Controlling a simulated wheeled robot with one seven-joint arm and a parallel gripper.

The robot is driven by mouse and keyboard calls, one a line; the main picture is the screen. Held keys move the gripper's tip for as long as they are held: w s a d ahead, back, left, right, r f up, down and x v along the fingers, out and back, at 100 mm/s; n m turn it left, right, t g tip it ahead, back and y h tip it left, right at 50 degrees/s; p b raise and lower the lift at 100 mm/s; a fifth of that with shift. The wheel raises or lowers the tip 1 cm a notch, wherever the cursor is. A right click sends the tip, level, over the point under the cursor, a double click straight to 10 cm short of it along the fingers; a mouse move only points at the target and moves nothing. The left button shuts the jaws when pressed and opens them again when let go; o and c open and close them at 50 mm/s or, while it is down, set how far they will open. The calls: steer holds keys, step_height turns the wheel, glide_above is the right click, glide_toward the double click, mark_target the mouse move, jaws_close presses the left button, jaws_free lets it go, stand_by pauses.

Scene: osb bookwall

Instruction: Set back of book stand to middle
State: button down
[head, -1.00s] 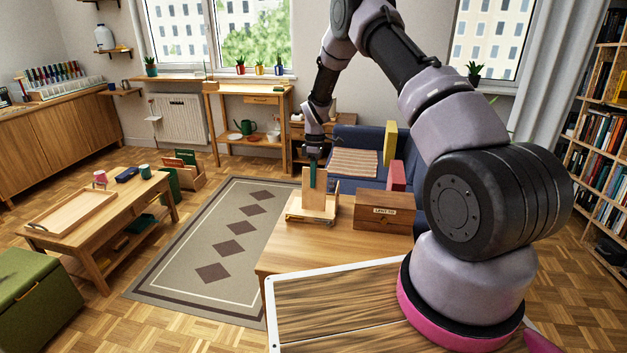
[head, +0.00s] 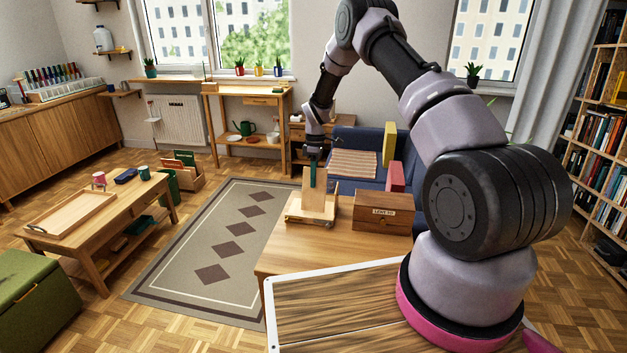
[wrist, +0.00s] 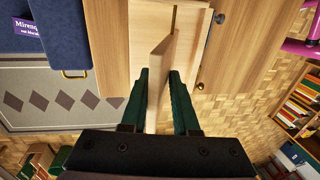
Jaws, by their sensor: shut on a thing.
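The light wooden book stand stands on the wooden table, with its base (head: 298,219) flat and its back (head: 320,196) raised, leaning slightly. My gripper (head: 313,175) comes down from above, and its dark green fingers straddle the top of the back. In the wrist view, the back (wrist: 161,62) runs edge-on between the two fingertips of my gripper (wrist: 160,76), and the stand's base (wrist: 193,28) lies beyond it. My gripper is shut on the back. Where the back meets the base's notches is too small to tell.
A brown wooden box (head: 384,213) with a label stands close to the right of the stand on the same table (head: 300,256). A blue sofa (head: 362,141) with a yellow and a red item is behind. The table's front part is clear.

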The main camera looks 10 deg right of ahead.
steer(key=c, duration=0.9)
jaws_free()
steer(key=shift+w, duration=0.1)
steer(key=shift+r, duration=0.1)
steer(key=r, duration=0.3)
steer(key=w+r, duration=0.1)
steer(key=r, duration=0.6)
steer(key=shift+w+d+r, duration=0.2)
steer(key=shift+w+d, duration=0.15)
